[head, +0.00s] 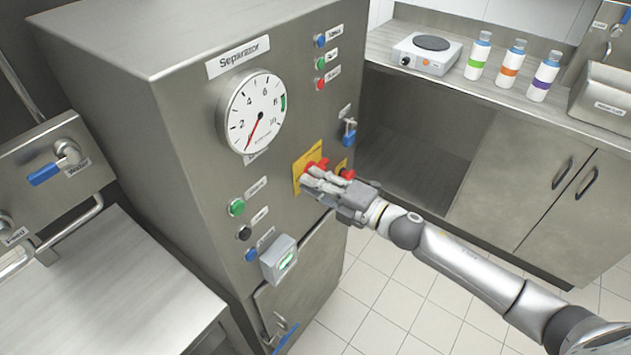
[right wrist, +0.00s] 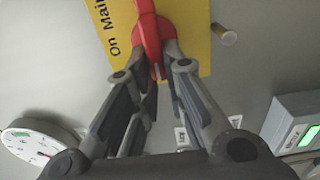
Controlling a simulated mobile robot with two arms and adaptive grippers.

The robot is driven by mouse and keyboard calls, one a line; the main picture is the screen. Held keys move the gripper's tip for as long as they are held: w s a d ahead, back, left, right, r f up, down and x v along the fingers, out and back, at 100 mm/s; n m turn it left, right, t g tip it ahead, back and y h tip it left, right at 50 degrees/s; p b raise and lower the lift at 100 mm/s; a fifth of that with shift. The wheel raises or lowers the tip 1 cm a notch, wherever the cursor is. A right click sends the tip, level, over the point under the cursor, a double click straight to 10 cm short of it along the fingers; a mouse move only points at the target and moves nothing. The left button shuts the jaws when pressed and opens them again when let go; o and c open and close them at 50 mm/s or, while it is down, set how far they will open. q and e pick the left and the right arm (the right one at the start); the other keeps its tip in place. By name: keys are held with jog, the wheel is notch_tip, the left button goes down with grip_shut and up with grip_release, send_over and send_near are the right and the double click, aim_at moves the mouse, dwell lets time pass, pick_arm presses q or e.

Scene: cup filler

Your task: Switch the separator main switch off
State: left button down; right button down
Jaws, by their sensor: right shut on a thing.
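The separator main switch is a red rotary handle (head: 318,163) on a yellow plate (head: 299,177), on the front of the steel separator cabinet (head: 180,130). In the right wrist view the red handle (right wrist: 148,22) sits between my finger ends, on the yellow plate (right wrist: 195,45) with the words "On" and "Main" partly readable. My right gripper (head: 319,181) is shut on the red handle, and its fingers hide part of it in the head view. The handle's exact setting is hard to tell. My left gripper is not in view.
A blue padlock (head: 349,131) hangs just right of the plate, and another red knob (head: 348,174) shows beside my fingers. A round gauge (head: 252,112) is above left. Tiled floor (head: 400,300) is clear.

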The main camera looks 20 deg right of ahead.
jog(key=shift+f, duration=0.1)
jog(key=c, duration=1.5)
grip_release()
jog(key=v, duration=1.2)
